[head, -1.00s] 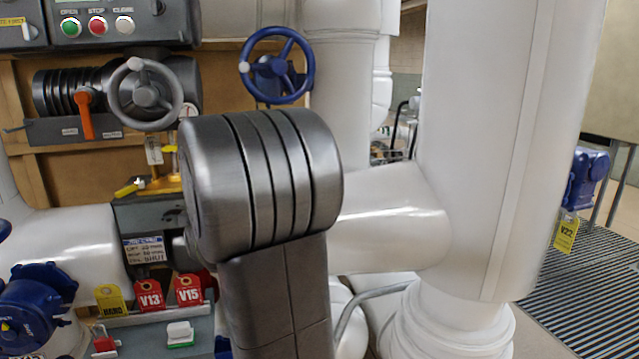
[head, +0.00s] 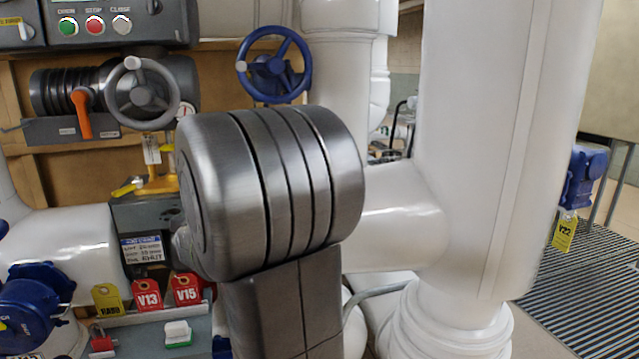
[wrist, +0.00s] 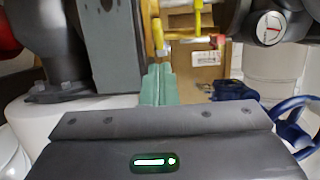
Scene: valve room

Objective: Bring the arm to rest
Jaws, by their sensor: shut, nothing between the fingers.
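My gripper (wrist: 158,84) shows in the wrist view, its greenish fingers together beyond the dark housing, with nothing between them. In the head view a thick grey link of my arm (head: 270,190) fills the middle, large and close. My gripper is not visible there. The link hides part of the grey bench, the wall and the pipes behind it.
A grey handwheel (head: 144,94), an orange lever (head: 82,112) and a blue handwheel (head: 274,65) stand behind the arm. A big white pipe (head: 490,140) stands right; floor grating (head: 590,290) lies beyond.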

